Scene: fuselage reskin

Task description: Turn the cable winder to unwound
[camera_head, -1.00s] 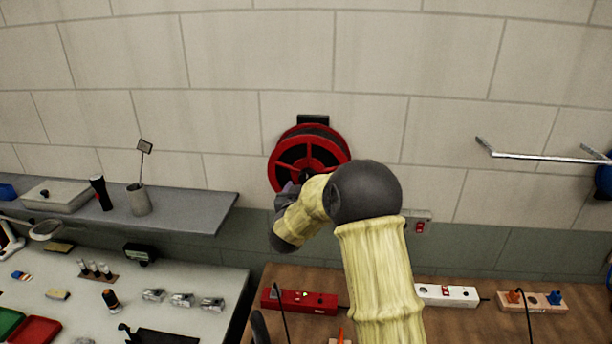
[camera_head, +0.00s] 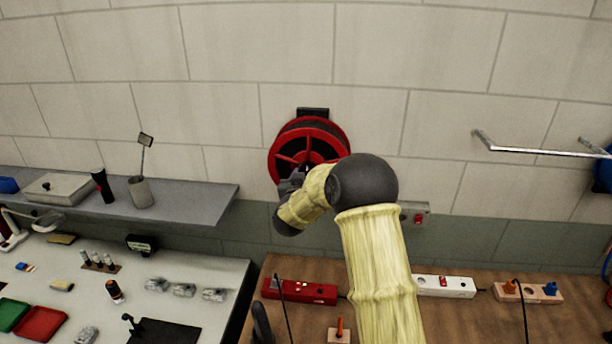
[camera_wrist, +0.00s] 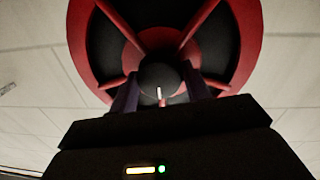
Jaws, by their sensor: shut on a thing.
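The cable winder (camera_head: 338,131) is a red-rimmed reel with red spokes and a dark drum, fixed to the wall on a dark bracket. It fills the upper part of the wrist view (camera_wrist: 248,30). My gripper (camera_head: 288,184) is at the lower left of the reel's face. In the wrist view my gripper (camera_wrist: 160,92) has its two fingers on either side of a dark round knob (camera_wrist: 158,76) with a white mark, and is shut on it. My arm hides the reel's lower right part in the head view.
A grey shelf (camera_head: 200,200) with a box, a torch and a cup is left of the reel. Below are a white table (camera_head: 60,295) with small items and a wooden bench (camera_head: 470,325) with power strips. A metal rail (camera_head: 530,151) juts out at right.

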